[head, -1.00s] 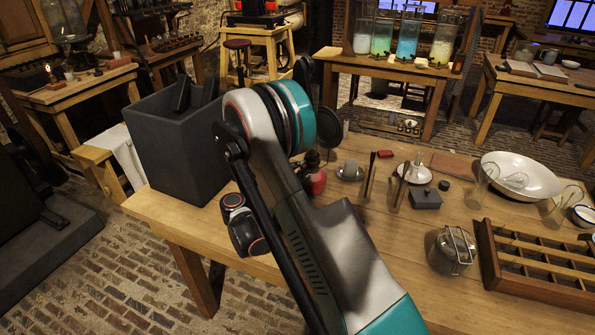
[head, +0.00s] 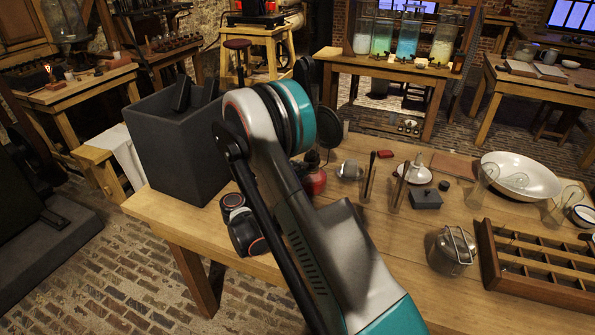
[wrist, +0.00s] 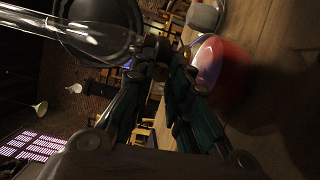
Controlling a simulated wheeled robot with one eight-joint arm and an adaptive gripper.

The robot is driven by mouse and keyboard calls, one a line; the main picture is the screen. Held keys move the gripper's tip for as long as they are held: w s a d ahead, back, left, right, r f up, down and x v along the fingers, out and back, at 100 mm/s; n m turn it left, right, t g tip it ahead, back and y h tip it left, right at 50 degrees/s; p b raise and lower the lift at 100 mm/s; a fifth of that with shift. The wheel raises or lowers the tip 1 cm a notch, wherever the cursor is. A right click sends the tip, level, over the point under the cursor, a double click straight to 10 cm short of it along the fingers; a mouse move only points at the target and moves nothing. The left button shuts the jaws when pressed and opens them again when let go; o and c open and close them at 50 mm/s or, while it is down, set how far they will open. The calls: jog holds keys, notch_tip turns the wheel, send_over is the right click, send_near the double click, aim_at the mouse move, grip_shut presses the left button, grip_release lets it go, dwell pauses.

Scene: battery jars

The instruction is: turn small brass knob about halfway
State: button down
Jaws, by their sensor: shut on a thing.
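In the wrist view, my gripper (wrist: 167,62) has its dark fingers close together. They are shut on the small brass knob (wrist: 154,48), which shows only in part between the fingertips. A rounded red body (wrist: 220,70) is right beside the fingers, with a clear glass tube (wrist: 60,36) and a dark round disc (wrist: 100,18) on the other side. In the head view, the red body (head: 315,182) and the dark disc (head: 334,123) show just past my arm. My arm hides the fingertips and knob there. How far the knob is turned cannot be told.
A dark grey bin (head: 165,150) stands at the table's left end. To the right are a small dark box (head: 426,199), a metal canister (head: 452,250), a white bowl (head: 522,172) and a wooden compartment tray (head: 540,265). The table's front middle is partly covered by my arm.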

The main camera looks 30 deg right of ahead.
dwell(0.3)
jog(key=c, duration=1.5)
grip_release()
jog(key=shift+a, duration=0.1)
jog(key=v, duration=1.2)
jog(key=shift+w, duration=0.1)
